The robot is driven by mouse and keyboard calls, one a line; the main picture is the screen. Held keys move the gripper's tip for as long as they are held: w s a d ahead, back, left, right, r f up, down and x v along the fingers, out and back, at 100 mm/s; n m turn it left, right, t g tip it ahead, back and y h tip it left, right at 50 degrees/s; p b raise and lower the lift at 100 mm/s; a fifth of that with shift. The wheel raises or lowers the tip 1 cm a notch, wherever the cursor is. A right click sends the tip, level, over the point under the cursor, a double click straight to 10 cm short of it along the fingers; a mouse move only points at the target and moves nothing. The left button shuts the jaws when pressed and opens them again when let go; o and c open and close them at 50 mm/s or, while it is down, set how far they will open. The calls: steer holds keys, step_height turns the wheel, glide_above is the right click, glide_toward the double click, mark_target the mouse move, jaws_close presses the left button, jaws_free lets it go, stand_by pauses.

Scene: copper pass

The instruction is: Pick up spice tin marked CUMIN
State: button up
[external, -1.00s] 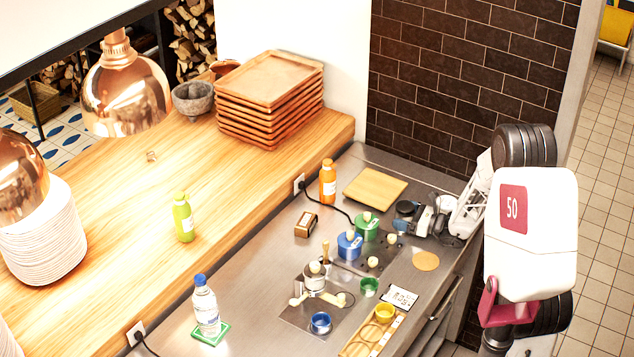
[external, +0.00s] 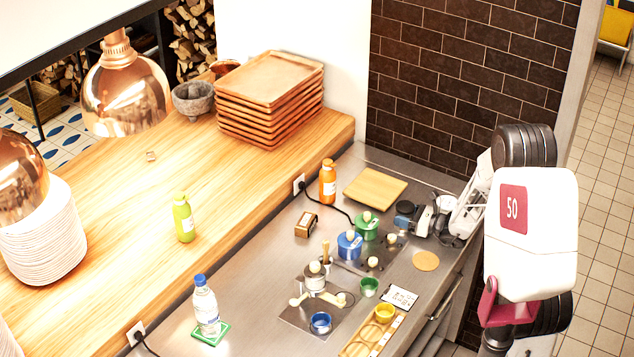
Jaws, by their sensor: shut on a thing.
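My gripper (external: 411,215) is at the back right of the steel counter, in front of the dark brick wall. It is shut on a small round thing with a black top (external: 405,207), which looks like a spice tin. The fingers partly hide it, and a bluish part shows just below the black top. No CUMIN marking can be read at this size, so I cannot tell from lettering which tin this is. Whether the tin touches the counter is unclear.
A green pot (external: 367,229) and a blue pot (external: 349,246) stand left of my gripper. A wooden board (external: 375,190) lies behind them, with an orange bottle (external: 328,183) to its left. A round tan disc (external: 426,261) lies in front of my gripper.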

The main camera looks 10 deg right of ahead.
mark_target(405, 205)
steer(key=shift+r, duration=0.1)
steer(key=shift+r, duration=1.65)
steer(key=s, duration=0.5)
steer(key=s+r, duration=0.1)
steer(key=s, duration=0.4)
steer(key=s+d, duration=0.1)
steer(key=s, duration=0.5)
steer(key=shift+d+r, duration=0.1)
steer(key=shift+r, duration=0.15)
steer(key=shift+w, duration=0.1)
